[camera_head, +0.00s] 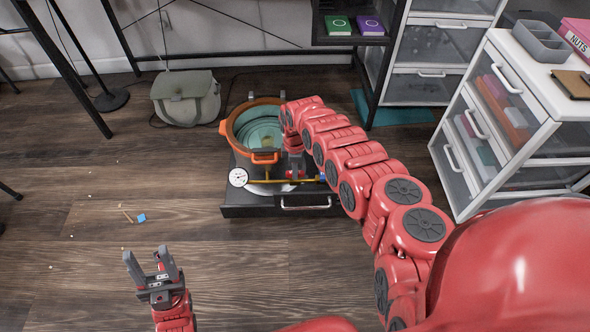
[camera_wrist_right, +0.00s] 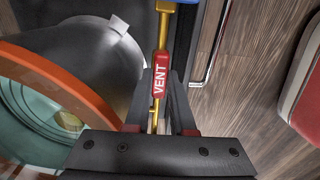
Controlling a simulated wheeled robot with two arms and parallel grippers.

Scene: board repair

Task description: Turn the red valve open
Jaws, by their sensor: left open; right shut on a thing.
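A red handle marked VENT (camera_wrist_right: 159,83) sits on a yellow pipe (camera_wrist_right: 164,28) in the right wrist view. My right gripper (camera_wrist_right: 161,92) is shut on this handle, with one dark finger on each side of it. In the head view my right gripper (camera_head: 294,168) reaches down at the front of the orange-rimmed pot (camera_head: 264,157), and it hides the handle there. The yellow pipe (camera_head: 262,182) runs from a white dial gauge (camera_head: 238,177) towards a blue part at the right. My left gripper (camera_head: 147,262) is open and empty, low over the floor at the left.
The pot stands on a dark base with a drawer handle (camera_head: 305,205). A grey-green bag (camera_head: 186,97) lies behind it at the left. A white drawer cabinet (camera_head: 505,120) stands at the right. Small scraps and a blue piece (camera_head: 141,218) lie on the otherwise open floor.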

